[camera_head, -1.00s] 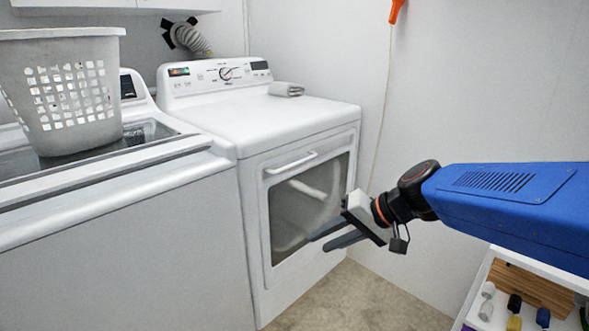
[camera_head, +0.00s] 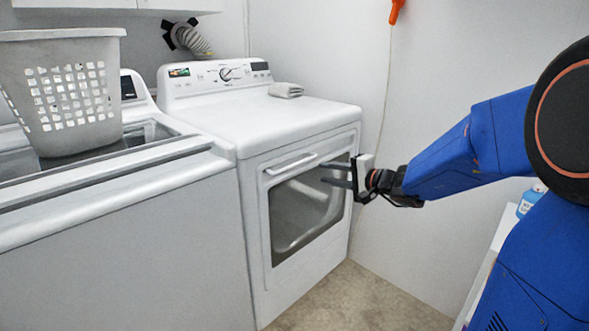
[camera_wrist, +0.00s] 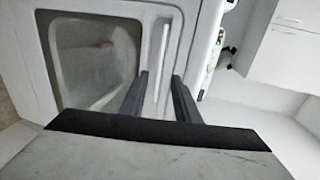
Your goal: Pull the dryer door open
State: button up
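The dryer (camera_head: 290,122) is white, with a dark glass window in its front door (camera_head: 305,210). The door looks shut. Its pale bar handle (camera_head: 291,164) runs along the top of the door. My gripper (camera_head: 322,173) is in front of the upper right part of the door, to the right of the handle. Its two dark fingers are apart with nothing held. In the wrist view, the handle (camera_wrist: 162,60) lies between the lines of the two open fingers (camera_wrist: 159,76), beyond or near their tips. I cannot tell the exact gap.
A white washer (camera_head: 120,230) stands left of the dryer, with a laundry basket (camera_head: 68,95) on top. A folded cloth (camera_head: 286,90) lies on the dryer. The beige floor (camera_head: 350,300) in front is clear. A blue bottle (camera_head: 530,200) stands at the right.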

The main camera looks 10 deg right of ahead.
aim_at(292, 167)
jog(key=x, duration=1.5)
jog(key=shift+w+a, duration=0.1)
jog(key=shift+c, duration=0.2)
grip_shut()
